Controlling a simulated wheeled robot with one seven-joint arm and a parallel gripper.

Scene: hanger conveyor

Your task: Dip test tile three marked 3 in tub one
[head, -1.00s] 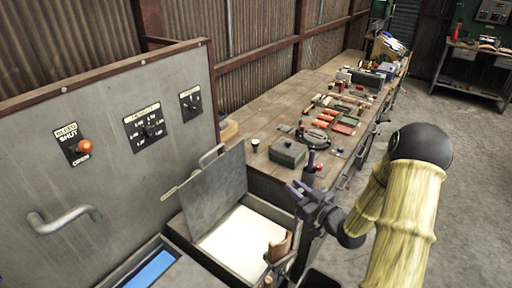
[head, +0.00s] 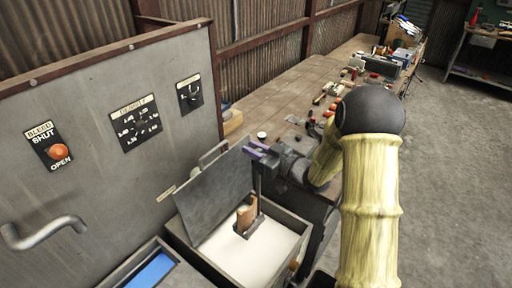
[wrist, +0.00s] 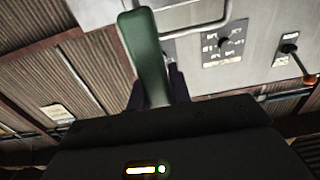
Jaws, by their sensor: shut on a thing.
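My gripper (head: 262,150), with purple fingertips, is shut on a green handle (wrist: 148,60), seen between the fingers in the wrist view. In the head view a thin dark rod runs down from the gripper to a dark holder with a brown tile (head: 246,216) upright in it. No number on the tile is legible. The tile is over the pale contents of an open tub (head: 205,264); I cannot tell whether its lower end touches them. The tub's grey lid (head: 215,200) stands raised to the left. No tub number is readable.
A blue-filled tub (head: 152,270) lies to the left. The grey panel (head: 85,120) behind carries an orange-knobbed bleed lever (head: 59,152), dials and a bent handle (head: 40,232). A cluttered workbench (head: 290,90) runs back; open floor lies right.

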